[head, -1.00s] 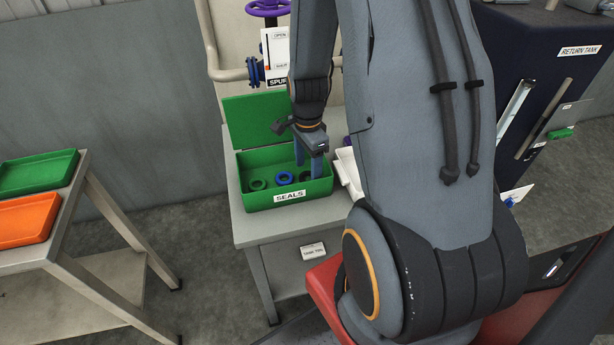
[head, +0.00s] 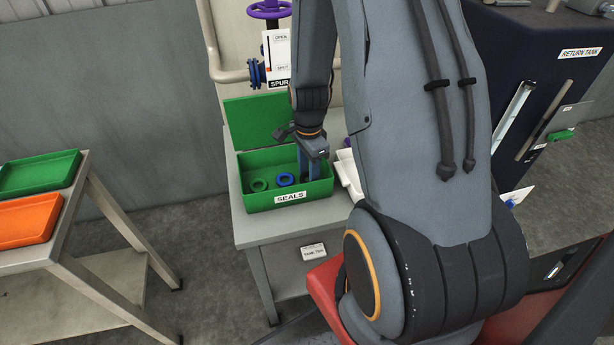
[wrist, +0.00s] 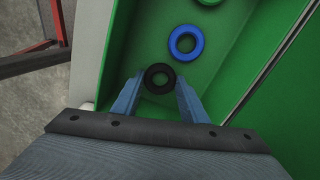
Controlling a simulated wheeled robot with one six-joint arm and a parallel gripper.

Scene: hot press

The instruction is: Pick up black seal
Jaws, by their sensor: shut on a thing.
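The black seal (wrist: 159,78) is a small ring between the two blue fingers of my gripper (wrist: 160,88) in the wrist view, and the fingers are shut on it. In the head view my gripper (head: 309,176) reaches down into the right end of the green SEALS box (head: 258,202), and the fingers mostly hide the black seal there. The blue seal (head: 285,179) lies in the box just left of the fingers and also shows in the wrist view (wrist: 186,42). The green seal (head: 259,185) lies further left in the box.
The box stands on a grey table (head: 262,232) with its lid open at the back. White trays (head: 349,172) stand close to its right. A separate stand at left holds a green tray (head: 76,156) and an orange tray (head: 58,209).

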